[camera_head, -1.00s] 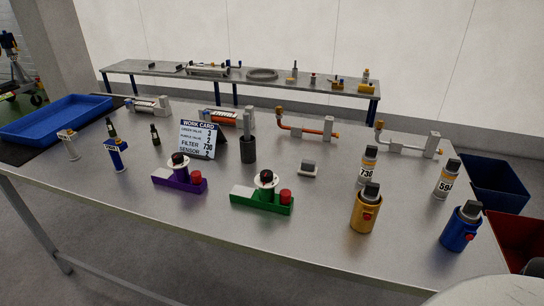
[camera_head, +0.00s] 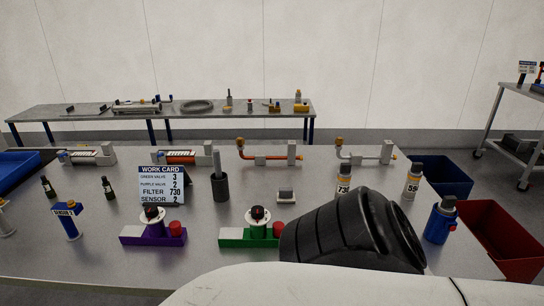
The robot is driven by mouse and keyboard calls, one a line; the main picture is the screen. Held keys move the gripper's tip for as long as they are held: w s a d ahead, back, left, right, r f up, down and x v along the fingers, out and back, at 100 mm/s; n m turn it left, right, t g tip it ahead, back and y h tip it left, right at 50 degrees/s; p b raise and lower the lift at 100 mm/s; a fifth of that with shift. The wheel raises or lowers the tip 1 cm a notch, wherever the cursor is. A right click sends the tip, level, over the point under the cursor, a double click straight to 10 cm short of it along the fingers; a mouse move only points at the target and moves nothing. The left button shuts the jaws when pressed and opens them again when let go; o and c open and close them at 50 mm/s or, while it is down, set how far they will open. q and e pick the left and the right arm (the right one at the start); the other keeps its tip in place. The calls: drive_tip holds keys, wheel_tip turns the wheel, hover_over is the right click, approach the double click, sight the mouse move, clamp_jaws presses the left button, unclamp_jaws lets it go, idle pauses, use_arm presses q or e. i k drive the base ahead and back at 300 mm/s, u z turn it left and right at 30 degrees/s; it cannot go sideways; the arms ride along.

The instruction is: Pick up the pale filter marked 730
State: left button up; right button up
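The pale filter marked 730 (camera_head: 345,174) stands upright on the metal table, right of centre. It has a grey cap, and my arm link hides its lower part and part of its label. A similar pale filter with a label starting 59 (camera_head: 412,182) stands to its right. The work card (camera_head: 161,186) reads filter 730. A black and white part of my own arm fills the lower right foreground. No gripper fingers show in this view.
A blue canister (camera_head: 440,220) stands near the table's right edge. Green (camera_head: 235,238) and purple (camera_head: 140,236) valve blocks stand at the front. A small grey block (camera_head: 286,196) lies left of the filter. Blue (camera_head: 443,176) and red (camera_head: 500,238) bins are off the table's right side.

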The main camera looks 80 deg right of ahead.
sight(345, 175)
drive_tip(key=i, duration=1.25)
drive_tip(key=z, duration=2.35)
